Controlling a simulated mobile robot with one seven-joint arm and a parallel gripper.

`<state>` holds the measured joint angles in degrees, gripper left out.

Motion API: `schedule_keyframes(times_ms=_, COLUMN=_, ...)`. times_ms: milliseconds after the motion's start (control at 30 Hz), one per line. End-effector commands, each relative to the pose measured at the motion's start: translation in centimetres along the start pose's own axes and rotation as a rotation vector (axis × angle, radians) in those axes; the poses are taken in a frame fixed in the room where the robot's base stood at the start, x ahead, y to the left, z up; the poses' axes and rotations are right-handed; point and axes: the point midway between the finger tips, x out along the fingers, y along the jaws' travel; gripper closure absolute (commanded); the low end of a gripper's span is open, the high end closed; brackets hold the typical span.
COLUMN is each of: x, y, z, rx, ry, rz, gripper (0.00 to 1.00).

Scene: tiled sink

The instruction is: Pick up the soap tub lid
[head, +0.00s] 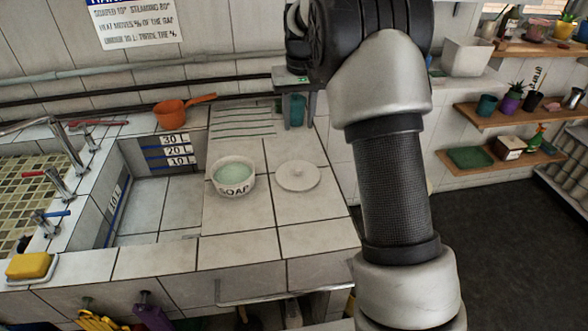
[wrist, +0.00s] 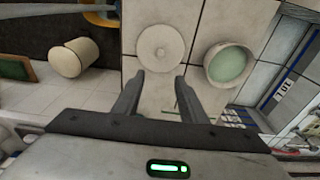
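The soap tub lid (head: 298,176) is a round white disc with a small knob, lying flat on the tiled counter in the head view. It also shows in the wrist view (wrist: 161,46), just beyond my fingertips. The soap tub (head: 233,177) is a white bowl marked "SOAP" with pale green contents, standing open to the left of the lid. In the wrist view the tub (wrist: 229,66) is to the right of the lid. My gripper (wrist: 161,76) is open and empty, its two fingers apart and pointing toward the lid. In the head view my gripper is not visible.
An orange pan (head: 178,112) stands at the back of the counter. A yellow sponge (head: 29,265) lies at the front left, near the taps. A sunken basin with level marks (head: 168,151) is left of the tub. Tiles around the lid are clear.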

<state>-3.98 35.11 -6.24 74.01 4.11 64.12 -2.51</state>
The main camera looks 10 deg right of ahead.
Motion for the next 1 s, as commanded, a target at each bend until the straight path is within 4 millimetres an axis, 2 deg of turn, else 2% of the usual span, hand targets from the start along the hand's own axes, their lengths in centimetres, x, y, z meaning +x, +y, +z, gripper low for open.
schedule_keyframes(times_ms=300, x=6.7, y=0.0, z=0.2, rx=0.001, ry=-0.006, rz=0.001, gripper=0.62)
schedule_keyframes(times_ms=500, x=10.3, y=0.0, z=0.2, rx=0.000, ry=-0.004, rz=0.001, gripper=0.62)
schedule_keyframes(times_ms=833, x=12.5, y=0.0, z=0.4, rx=0.000, ry=-0.002, rz=0.000, gripper=0.62)
schedule_keyframes(times_ms=1000, x=14.8, y=0.1, z=1.1, rx=0.000, ry=-0.003, rz=0.000, gripper=0.62)
